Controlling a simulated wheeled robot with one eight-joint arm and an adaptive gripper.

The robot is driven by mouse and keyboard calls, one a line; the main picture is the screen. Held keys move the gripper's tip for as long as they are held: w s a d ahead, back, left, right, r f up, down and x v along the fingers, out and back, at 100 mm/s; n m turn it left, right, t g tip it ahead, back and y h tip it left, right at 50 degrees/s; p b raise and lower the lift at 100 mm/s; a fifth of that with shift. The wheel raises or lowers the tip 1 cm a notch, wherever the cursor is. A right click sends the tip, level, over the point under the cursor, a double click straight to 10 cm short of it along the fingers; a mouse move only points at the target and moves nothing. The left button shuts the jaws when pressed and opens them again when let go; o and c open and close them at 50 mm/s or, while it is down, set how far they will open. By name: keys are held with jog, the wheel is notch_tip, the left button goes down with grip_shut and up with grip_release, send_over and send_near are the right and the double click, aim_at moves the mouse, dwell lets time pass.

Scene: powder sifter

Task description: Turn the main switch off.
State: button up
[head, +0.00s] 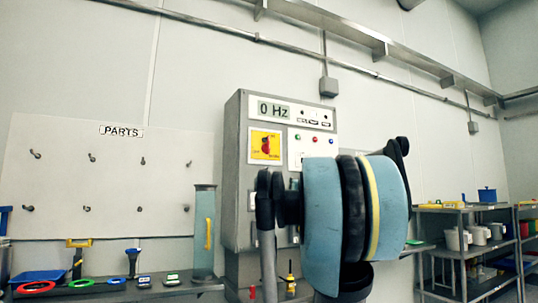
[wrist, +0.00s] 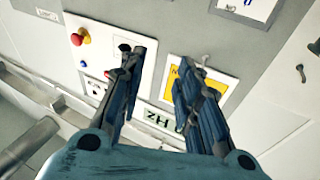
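The main switch (head: 265,146) is a red rotary knob on a yellow plate, on the left front of the grey cabinet (head: 236,135) in the head view. In the wrist view the cabinet front appears upside down, and the yellow plate (wrist: 223,87) is largely covered by the right finger. The red knob cannot be made out there. My gripper (wrist: 160,57) is open and empty, its two fingers spread in front of the cabinet face. The gap between them lies over a pale strip beside the plate. In the head view my arm hides the fingers.
The display (head: 274,111) above the switch reads 0 Hz. A red button (wrist: 84,37) sticks out from a white panel in the wrist view. A clear cylinder (head: 204,230) stands left of the cabinet. Shelves (head: 465,240) with containers stand at the right.

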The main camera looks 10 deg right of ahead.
jog(key=w+a+r+n+t+y, duration=0.1)
jog(key=a+r+n+y, duration=0.1)
jog(key=r+y, duration=0.25)
jog(key=w+a+r+n+t+y, duration=0.1)
jog(key=w+a+r+n+y, duration=0.15)
jog(key=r, duration=0.35)
jog(key=y, duration=0.1)
send_near(269, 148)
jog(key=shift+n+g, duration=0.3)
jog(key=shift+n, duration=0.05)
jog(key=x, duration=0.9)
jog(key=shift+d+r, duration=0.1)
jog(key=shift+r, duration=0.15)
jog(key=shift+c, duration=0.2)
grip_shut()
